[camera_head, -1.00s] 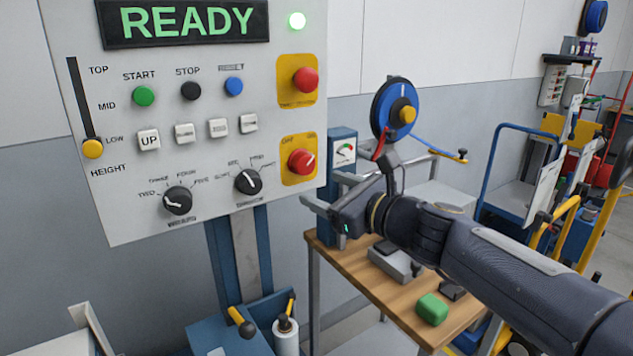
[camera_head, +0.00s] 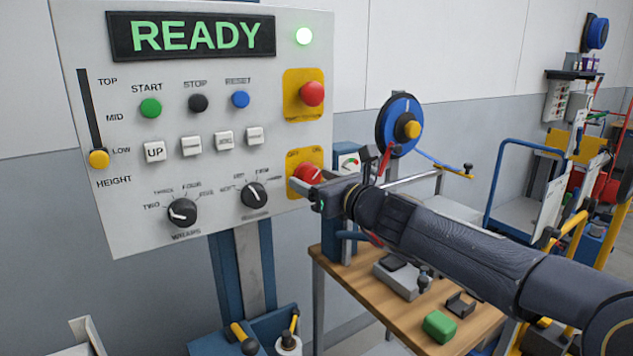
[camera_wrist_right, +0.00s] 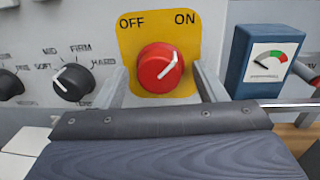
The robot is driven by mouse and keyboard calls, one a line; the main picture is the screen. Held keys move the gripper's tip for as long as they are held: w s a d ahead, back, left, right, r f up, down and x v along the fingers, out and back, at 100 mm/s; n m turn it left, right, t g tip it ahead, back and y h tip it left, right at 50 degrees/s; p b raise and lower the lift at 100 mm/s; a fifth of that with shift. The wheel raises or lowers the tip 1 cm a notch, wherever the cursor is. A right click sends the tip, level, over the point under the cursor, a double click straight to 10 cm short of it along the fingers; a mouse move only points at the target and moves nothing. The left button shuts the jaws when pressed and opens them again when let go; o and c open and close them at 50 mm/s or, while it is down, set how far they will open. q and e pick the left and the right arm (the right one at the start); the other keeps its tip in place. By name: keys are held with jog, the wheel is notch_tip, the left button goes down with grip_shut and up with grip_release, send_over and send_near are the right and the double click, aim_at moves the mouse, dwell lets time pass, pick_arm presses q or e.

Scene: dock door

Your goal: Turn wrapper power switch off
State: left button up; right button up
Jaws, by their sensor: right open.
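The power switch is a red rotary knob (camera_head: 307,174) on a yellow plate (camera_head: 291,158) at the lower right of the grey control panel (camera_head: 120,215). In the right wrist view the red knob (camera_wrist_right: 160,68) has a white pointer line tilted up and right, toward the ON label; OFF is at the left. My right gripper (camera_head: 303,187) is open, with its fingers at the knob in the head view. In the wrist view its two fingers (camera_wrist_right: 160,88) stand on either side of the knob, with a gap on each side. Contact is not visible. My left gripper is not in view.
A red emergency button (camera_head: 312,93) sits above the switch. Black dials (camera_head: 254,195) lie to its left. The display (camera_head: 192,35) reads READY beside a lit green lamp (camera_head: 304,36). A gauge box (camera_wrist_right: 266,62) stands close on the right. A wooden table (camera_head: 385,318) is below my arm.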

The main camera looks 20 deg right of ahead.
jog(key=shift+c, duration=0.3)
jog(key=c, duration=0.9)
jog(key=shift+c, duration=0.2)
jog(key=shift+n, duration=0.3)
jog(key=n, duration=0.3)
jog(key=shift+b, duration=0.4)
jog(key=n, duration=0.4)
jog(key=shift+a+n+g, duration=0.1)
jog(key=shift+n+g, duration=0.2)
jog(key=shift+n, duration=0.1)
jog(key=n+h, duration=0.1)
jog(key=n, duration=0.3)
jog(key=shift+r+b, duration=0.1)
jog(key=shift+b, duration=0.2)
jog(key=shift+n+h, duration=0.3)
jog(key=shift+n, duration=1.9)
